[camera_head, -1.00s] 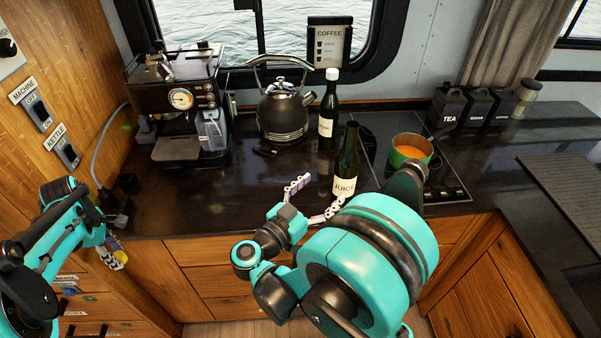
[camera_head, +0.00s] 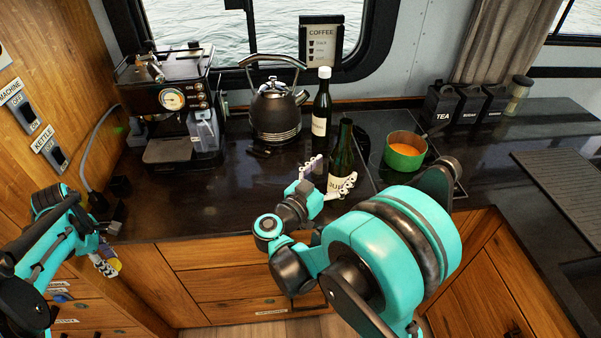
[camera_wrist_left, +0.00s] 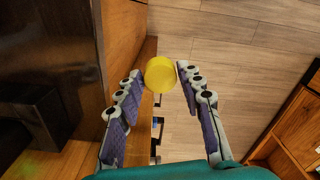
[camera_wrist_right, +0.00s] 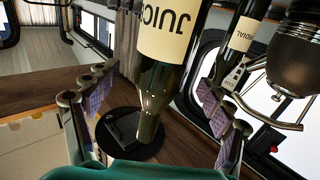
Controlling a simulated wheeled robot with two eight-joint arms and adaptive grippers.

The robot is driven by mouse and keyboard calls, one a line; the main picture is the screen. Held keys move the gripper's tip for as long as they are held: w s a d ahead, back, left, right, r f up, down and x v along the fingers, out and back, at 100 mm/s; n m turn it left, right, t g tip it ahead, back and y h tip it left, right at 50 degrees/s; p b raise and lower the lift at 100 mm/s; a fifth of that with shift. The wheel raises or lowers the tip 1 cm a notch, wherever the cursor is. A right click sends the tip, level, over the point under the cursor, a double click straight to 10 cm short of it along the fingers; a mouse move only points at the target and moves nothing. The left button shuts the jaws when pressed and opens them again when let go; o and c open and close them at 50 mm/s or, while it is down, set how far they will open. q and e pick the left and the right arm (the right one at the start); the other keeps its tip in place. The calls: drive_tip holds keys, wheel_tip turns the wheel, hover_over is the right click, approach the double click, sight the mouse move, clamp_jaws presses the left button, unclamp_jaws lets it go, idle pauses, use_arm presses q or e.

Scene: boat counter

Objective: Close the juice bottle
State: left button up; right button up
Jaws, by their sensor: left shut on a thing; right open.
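The dark green juice bottle (camera_head: 344,150) stands upright on the dark counter, its neck bare of a cap. It also shows large in the right wrist view (camera_wrist_right: 160,75), label upside down. My right gripper (camera_head: 328,174) is open, with its fingers on either side of the bottle's lower part. Whether they touch the glass I cannot tell. My left gripper (camera_wrist_left: 160,76) is shut on a yellow cap (camera_wrist_left: 160,74) at its fingertips. In the head view the left gripper is low at the left, beside the counter front, with the yellow cap (camera_head: 116,264) partly hidden.
A second dark bottle (camera_head: 321,105) with a white cap stands just behind the juice bottle. A kettle (camera_head: 275,113) and coffee machine (camera_head: 172,105) are to the left. A green pot (camera_head: 405,152) with orange contents stands on the hob to the right. The counter's front left is clear.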

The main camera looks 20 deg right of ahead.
sight(341, 153)
use_arm(q)
drive_tip(key=shift+f+b, duration=0.35)
drive_tip(key=shift+f, duration=0.2)
use_arm(e)
drive_tip(key=x, duration=0.4)
drive_tip(key=shift+a, duration=0.1)
